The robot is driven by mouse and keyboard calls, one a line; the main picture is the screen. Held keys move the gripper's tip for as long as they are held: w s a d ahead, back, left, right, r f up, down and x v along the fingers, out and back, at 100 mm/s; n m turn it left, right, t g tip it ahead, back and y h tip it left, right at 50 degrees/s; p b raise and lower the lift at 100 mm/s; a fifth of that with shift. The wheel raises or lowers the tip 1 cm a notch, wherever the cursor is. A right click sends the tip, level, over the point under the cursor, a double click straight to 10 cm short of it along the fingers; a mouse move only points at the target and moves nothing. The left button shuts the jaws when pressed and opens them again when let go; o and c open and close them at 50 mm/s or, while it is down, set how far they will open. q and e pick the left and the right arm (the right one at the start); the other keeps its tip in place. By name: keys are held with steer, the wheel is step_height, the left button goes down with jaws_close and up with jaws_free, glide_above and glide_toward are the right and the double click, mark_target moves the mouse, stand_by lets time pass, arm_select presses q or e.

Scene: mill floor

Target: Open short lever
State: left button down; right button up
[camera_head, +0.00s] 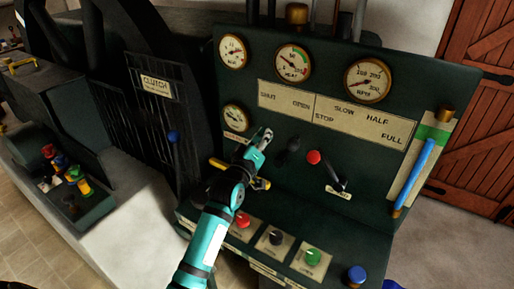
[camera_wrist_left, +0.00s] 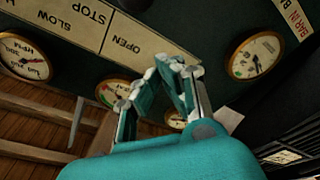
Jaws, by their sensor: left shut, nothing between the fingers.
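A dark green control panel (camera_head: 408,120) carries a plate marked SHUT and OPEN (camera_head: 286,101). Below it is a black-knobbed lever (camera_head: 293,145). Just right of that is a red-knobbed lever (camera_head: 313,157) with a dark arm running down to the right. I cannot tell for certain which is the short lever. My left gripper (camera_head: 265,136) is shut and empty, in front of the panel just left of the black knob, apparently apart from it. In the left wrist view my fingers (camera_wrist_left: 170,66) meet at their tips, with the OPEN label (camera_wrist_left: 123,45) beyond; neither lever is identifiable there.
A brass handle (camera_head: 262,184) lies partly behind my left wrist. Red (camera_head: 243,220), black (camera_head: 276,238) and green (camera_head: 313,256) knobs sit on the lower ledge. A blue lever (camera_head: 174,137) stands left; a blue-filled tube (camera_head: 414,175) is at right. Several gauges (camera_head: 293,63) line the top.

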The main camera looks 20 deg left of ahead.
arm_select(q)
steer(key=s, duration=0.4)
steer(key=shift+s+d+f+b, duration=0.1)
steer(key=shift+s+d+b, duration=0.15)
steer(key=shift+b, duration=0.15)
arm_select(e)
steer(key=shift+d+f, duration=0.65)
steer(key=shift+d, duration=0.15)
arm_select(q)
steer(key=shift+d, duration=0.1)
